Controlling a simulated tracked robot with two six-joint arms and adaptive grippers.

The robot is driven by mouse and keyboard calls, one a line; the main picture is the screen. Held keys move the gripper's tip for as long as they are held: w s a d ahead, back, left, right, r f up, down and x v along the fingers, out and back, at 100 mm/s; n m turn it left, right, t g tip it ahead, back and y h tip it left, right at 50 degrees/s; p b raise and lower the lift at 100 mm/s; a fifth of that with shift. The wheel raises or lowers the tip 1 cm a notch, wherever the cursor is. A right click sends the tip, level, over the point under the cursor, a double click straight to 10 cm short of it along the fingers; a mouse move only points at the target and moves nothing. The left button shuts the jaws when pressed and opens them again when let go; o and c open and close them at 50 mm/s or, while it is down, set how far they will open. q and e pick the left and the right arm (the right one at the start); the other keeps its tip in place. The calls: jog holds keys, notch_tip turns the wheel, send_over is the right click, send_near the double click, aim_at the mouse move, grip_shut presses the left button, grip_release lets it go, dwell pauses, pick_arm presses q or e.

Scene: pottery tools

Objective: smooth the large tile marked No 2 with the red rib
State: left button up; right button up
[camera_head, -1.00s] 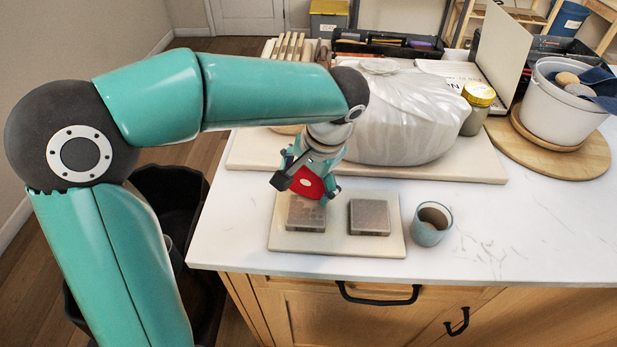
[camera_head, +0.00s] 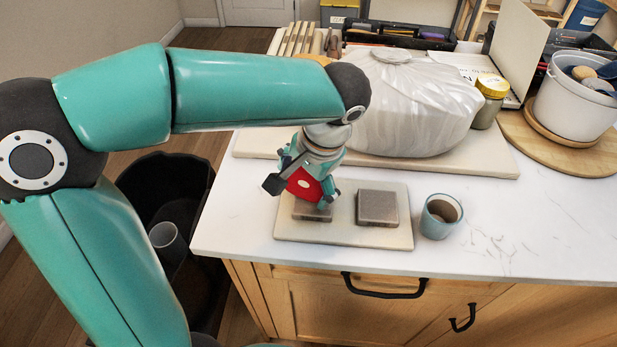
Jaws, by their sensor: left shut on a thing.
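My left gripper (camera_head: 308,188) is shut on the red rib (camera_head: 301,184), a flat red piece with a pale hole. The rib is tilted over the left grey-brown tile (camera_head: 313,213) and hides its far part. I cannot tell whether its lower edge touches the tile. A second grey-brown square tile (camera_head: 377,207) lies flat to the right, uncovered. Both tiles lie on a pale board (camera_head: 343,235). I cannot read a No 2 mark on either tile. My right gripper is not in view.
A teal cup (camera_head: 440,216) stands just right of the board. Behind are a plastic-wrapped mound (camera_head: 415,105), a yellow-lidded jar (camera_head: 488,100) and a white bucket (camera_head: 573,102). The countertop at the front right is clear. A black bin (camera_head: 165,190) is on the floor at left.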

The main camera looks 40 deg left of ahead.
pick_arm(q)
jog(key=shift+s+d+f, duration=0.1)
jog(key=shift+s+f, duration=0.1)
jog(key=shift+s, duration=0.6)
jog(key=shift+c, duration=0.3)
jog(key=shift+s+d+r, duration=0.1)
jog(key=shift+s, duration=0.75)
jog(key=shift+r, duration=0.1)
jog(key=shift+r+p, duration=0.75)
jog(key=shift+r, duration=0.4)
jog(key=shift+w, duration=0.1)
